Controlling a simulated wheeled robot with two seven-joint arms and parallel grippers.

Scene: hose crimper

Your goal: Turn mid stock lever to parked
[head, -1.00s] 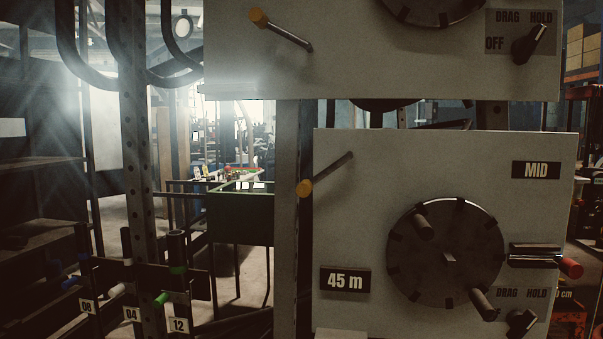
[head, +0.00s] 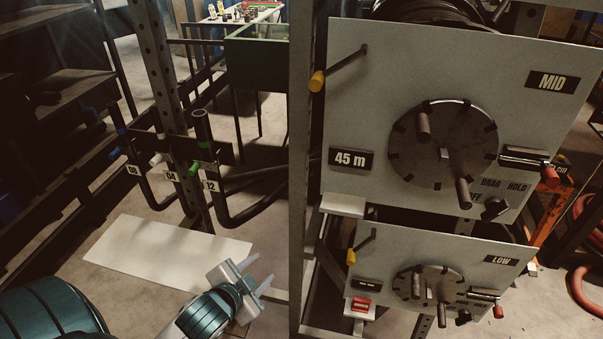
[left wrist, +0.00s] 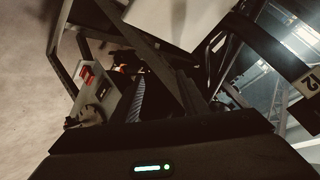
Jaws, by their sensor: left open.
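The MID panel (head: 400,75) stands upright at right in the head view. Its lever (head: 347,68) is a dark rod with a yellow tip at its lower left end, by the panel's left edge. A dark selector knob (head: 495,208) sits below DRAG and HOLD lettering, partly covering the lettering beside it. The panel also has a round dark disc (head: 445,145) with two pegs and a red-ended handle (head: 525,160). My left gripper (head: 260,272) is open and empty, low and left of the panel, apart from it. My right gripper is out of view.
A LOW panel (head: 430,250) with its own yellow-tipped lever is below MID. A grey post (head: 300,170) stands between my left gripper and the panels. Curved dark tubes by tags 08, 04 and 12 (head: 212,186) are at left. A red switch (left wrist: 88,75) shows in the left wrist view.

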